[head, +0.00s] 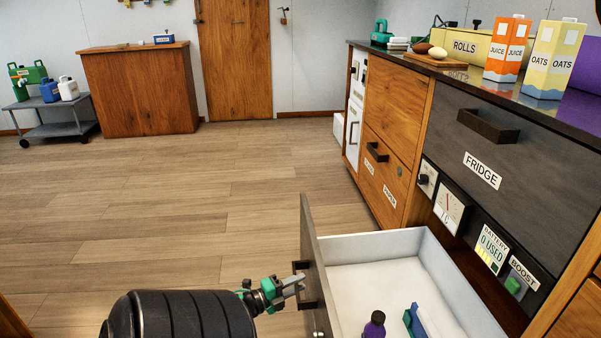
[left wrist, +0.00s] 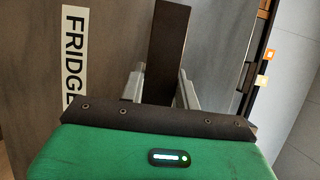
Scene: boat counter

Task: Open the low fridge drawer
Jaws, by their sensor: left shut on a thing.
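The low fridge drawer (head: 395,262) stands pulled well out from the counter, its white inside open to view. Its dark front panel (head: 313,265) faces left, with a dark handle (head: 307,287) on it. My left gripper (head: 298,285) is shut on this handle. In the left wrist view the dark handle bar (left wrist: 168,50) lies between the two fingers (left wrist: 162,88), beside the FRIDGE label (left wrist: 74,50). A dark purple bottle (head: 375,325) and a blue, white and green item (head: 418,322) are inside the drawer, partly cut off. My right gripper is not in view.
Above is a shut upper drawer front labelled FRIDGE (head: 482,171), with gauges and a BOOST switch (head: 515,285) below it. Cartons, including OATS (head: 552,60), stand on the counter. The wooden floor (head: 180,200) to the left is clear.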

